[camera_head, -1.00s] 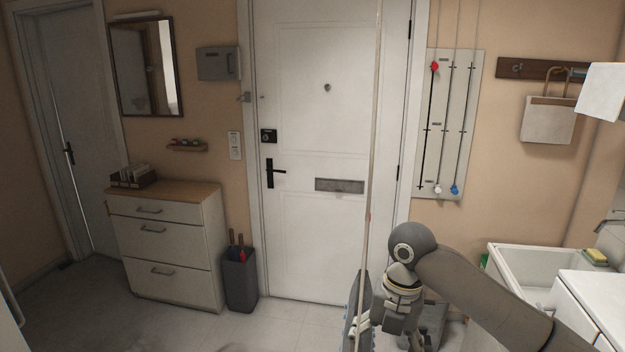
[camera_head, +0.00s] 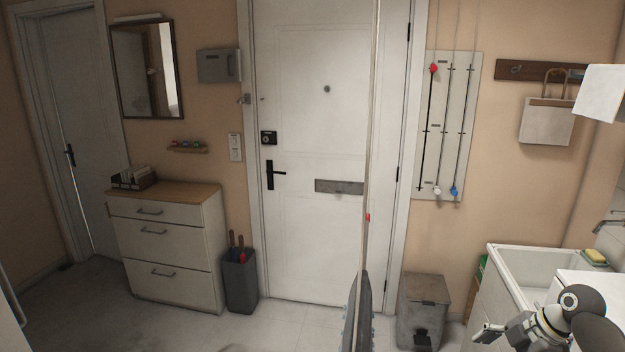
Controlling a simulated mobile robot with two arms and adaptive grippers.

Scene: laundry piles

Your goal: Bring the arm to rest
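My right arm (camera_head: 562,318) shows at the lower right corner, in front of the white sink cabinet. Its gripper (camera_head: 486,334) points to the left, above the floor beside the cabinet. The gripper is small and partly cut off at the bottom edge, so I cannot tell whether its fingers are open or shut. I see nothing clearly held in it. My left arm and gripper are not in view.
A grey pedal bin (camera_head: 423,308) stands right of the white door (camera_head: 318,120). A white sink (camera_head: 540,262) is at right. A drawer chest (camera_head: 165,250) and umbrella stand (camera_head: 240,278) stand at left.

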